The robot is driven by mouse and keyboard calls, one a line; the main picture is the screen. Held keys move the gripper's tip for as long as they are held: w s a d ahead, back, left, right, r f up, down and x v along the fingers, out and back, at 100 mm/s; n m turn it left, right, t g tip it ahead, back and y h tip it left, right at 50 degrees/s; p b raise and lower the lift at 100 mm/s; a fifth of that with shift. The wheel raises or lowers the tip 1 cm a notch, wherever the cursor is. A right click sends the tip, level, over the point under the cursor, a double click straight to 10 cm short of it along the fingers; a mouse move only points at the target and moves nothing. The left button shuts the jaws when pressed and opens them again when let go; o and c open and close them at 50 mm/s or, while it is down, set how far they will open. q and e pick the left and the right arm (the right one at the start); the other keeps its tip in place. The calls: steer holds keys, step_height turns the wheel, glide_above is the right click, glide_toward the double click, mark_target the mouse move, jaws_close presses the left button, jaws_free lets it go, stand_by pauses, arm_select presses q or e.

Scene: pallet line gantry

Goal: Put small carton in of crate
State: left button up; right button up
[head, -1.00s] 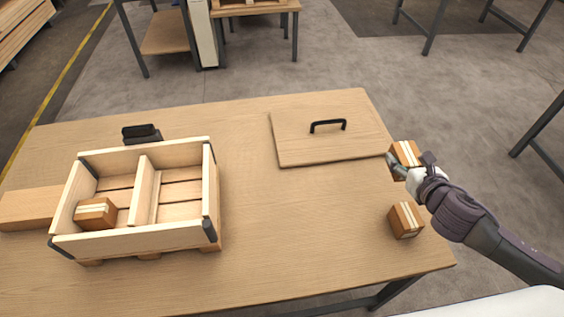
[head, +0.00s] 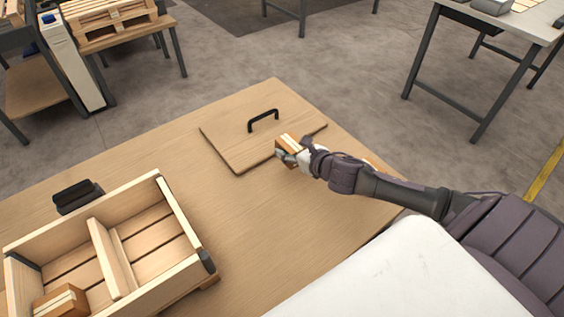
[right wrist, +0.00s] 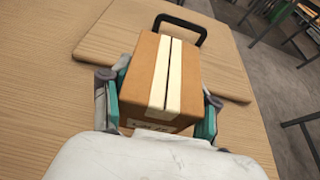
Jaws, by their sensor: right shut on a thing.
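The wooden crate (head: 183,222) stands at the lower left of the head view, cut by the frame edge, with a divider (head: 108,258) across it. One small carton (head: 62,303) with pale tape sits in its left compartment. My right gripper (head: 289,154) is shut on another small brown carton (head: 286,143) near the lid's right edge. In the right wrist view this carton (right wrist: 163,78) sits between both fingers (right wrist: 160,112). Part of a third carton (head: 370,162) shows behind my right arm. My left gripper is not in view.
A flat wooden lid (head: 225,140) with a black handle (head: 263,119) lies on the table (head: 235,230). A black object (head: 78,196) stands behind the crate. The table between crate and lid is clear. Other tables and a pallet (head: 105,20) stand beyond.

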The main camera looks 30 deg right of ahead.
mark_target(283, 171)
steer(key=shift+w+a+f, duration=0.25)
steer(key=shift+a, duration=0.25)
steer(key=shift+w+a+f, duration=0.2)
steer(key=shift+a+f, duration=0.05)
steer(key=shift+a, duration=0.2)
steer(key=shift+a+f+b, duration=0.1)
steer(key=shift+f+b, duration=0.25)
steer(key=shift+f, duration=1.8)
steer(key=shift+f, duration=0.15)
steer(key=o, duration=1.4)
